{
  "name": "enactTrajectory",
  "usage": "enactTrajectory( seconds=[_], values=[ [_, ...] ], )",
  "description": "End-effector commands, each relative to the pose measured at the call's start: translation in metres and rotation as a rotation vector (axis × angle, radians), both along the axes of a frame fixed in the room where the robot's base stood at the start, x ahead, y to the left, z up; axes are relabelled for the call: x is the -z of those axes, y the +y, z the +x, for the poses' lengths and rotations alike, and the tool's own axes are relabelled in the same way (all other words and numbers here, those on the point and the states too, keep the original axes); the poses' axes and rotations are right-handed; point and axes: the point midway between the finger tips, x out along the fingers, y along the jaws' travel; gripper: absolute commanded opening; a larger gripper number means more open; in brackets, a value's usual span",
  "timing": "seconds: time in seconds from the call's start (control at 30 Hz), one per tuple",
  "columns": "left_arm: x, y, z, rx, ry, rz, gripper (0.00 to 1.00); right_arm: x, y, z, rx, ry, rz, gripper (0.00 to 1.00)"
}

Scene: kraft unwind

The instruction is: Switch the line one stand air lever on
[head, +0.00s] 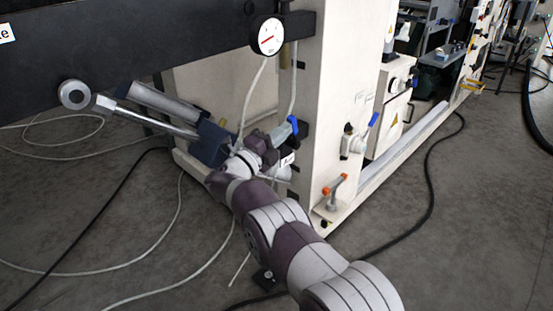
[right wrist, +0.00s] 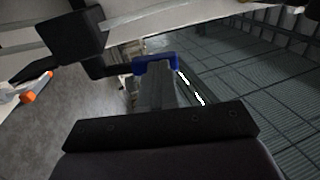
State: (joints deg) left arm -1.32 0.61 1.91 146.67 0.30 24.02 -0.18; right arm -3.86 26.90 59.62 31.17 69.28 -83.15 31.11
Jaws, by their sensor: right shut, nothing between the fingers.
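A lever with a blue handle (head: 292,126) sits on a valve on the near side of the cream machine stand, below the round gauge. My right gripper (head: 273,142) is close beside this lever, at the end of my right arm. It is shut and empty; its fingertips are partly hidden by my wrist, and I cannot tell whether they touch the lever. In the right wrist view a blue handle (right wrist: 155,63) shows just beyond the black gripper body (right wrist: 160,130). My left gripper is not in view.
Another blue-handled valve (head: 373,120) and an orange-handled lever (head: 334,185) stand on the stand's face to the right. A gauge (head: 268,36) hangs above. A cylinder with a roller (head: 74,94) lies to the left. Hoses cross the floor.

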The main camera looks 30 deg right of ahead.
Motion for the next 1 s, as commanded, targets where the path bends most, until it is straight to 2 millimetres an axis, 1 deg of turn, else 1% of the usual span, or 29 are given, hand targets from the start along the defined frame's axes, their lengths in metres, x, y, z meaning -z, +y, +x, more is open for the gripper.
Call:
enactTrajectory(
  seconds=[0.03,0.1,0.3,0.4,0.6,1.0],
  values=[
    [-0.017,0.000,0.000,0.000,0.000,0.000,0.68,-0.012,-0.003,0.001,0.001,0.011,0.032,0.00],
    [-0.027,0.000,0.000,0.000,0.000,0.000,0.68,-0.015,-0.006,0.002,0.002,0.029,0.081,0.00],
    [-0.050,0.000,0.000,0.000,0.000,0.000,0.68,-0.018,-0.015,0.005,0.001,0.070,0.191,0.00],
    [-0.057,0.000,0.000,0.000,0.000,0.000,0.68,-0.018,-0.018,0.006,0.001,0.084,0.230,0.00],
    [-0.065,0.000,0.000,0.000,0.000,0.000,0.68,-0.017,-0.022,0.008,0.001,0.101,0.276,0.00],
    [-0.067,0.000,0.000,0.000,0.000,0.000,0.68,-0.015,-0.024,0.008,0.002,0.106,0.290,0.00]
  ],
)
